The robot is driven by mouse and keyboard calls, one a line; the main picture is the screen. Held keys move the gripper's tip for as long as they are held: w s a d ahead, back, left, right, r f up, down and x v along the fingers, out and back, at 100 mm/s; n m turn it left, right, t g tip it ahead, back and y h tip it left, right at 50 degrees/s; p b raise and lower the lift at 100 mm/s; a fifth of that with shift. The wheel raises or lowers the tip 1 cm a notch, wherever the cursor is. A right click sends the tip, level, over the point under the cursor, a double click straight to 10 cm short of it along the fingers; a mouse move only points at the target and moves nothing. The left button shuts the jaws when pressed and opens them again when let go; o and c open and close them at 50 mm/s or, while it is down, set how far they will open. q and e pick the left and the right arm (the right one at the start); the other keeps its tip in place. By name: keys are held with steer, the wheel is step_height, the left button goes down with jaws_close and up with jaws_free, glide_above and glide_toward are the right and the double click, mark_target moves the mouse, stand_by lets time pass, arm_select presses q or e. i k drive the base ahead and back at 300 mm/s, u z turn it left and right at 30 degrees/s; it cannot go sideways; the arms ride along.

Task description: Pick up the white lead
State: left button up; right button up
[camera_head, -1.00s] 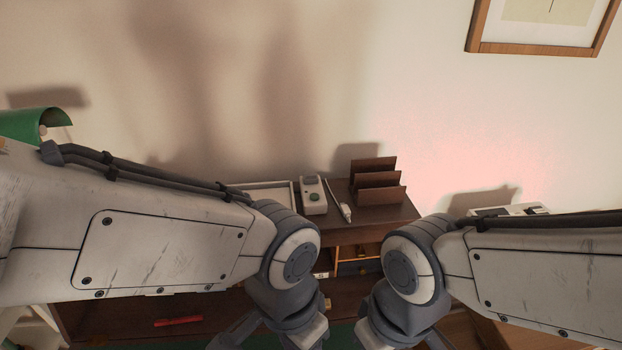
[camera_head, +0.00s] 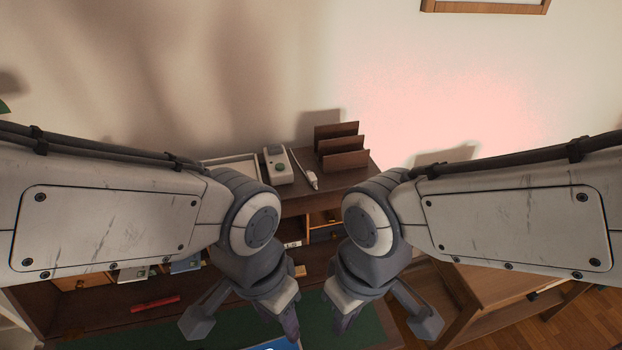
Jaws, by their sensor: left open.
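The white lead (camera_head: 311,180) is a thin white piece lying on the desk's upper shelf, with a thicker end toward the front. My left gripper (camera_head: 243,325) is open, low in the picture over the desk and well in front of the lead. My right gripper (camera_head: 387,322) also has its fingers spread, to the right of the left one. Both look empty, though their tips are partly cut off or hidden. Neither touches the lead.
A brown letter rack (camera_head: 342,150) stands right of the lead; a pale tray (camera_head: 232,170) lies left of the device. Below the shelf are small compartments (camera_head: 325,218). A red stick (camera_head: 155,304) and a blue item (camera_head: 272,345) lie on the lower surface. A wooden table (camera_head: 500,290) stands at right.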

mark_target(311, 177)
steer(key=z, duration=0.5)
steer(key=k, duration=1.25)
steer(key=z, duration=0.75)
steer(key=i, duration=1.4)
steer(key=u, duration=0.6)
steer(key=i, duration=0.35)
steer(key=u, duration=0.3)
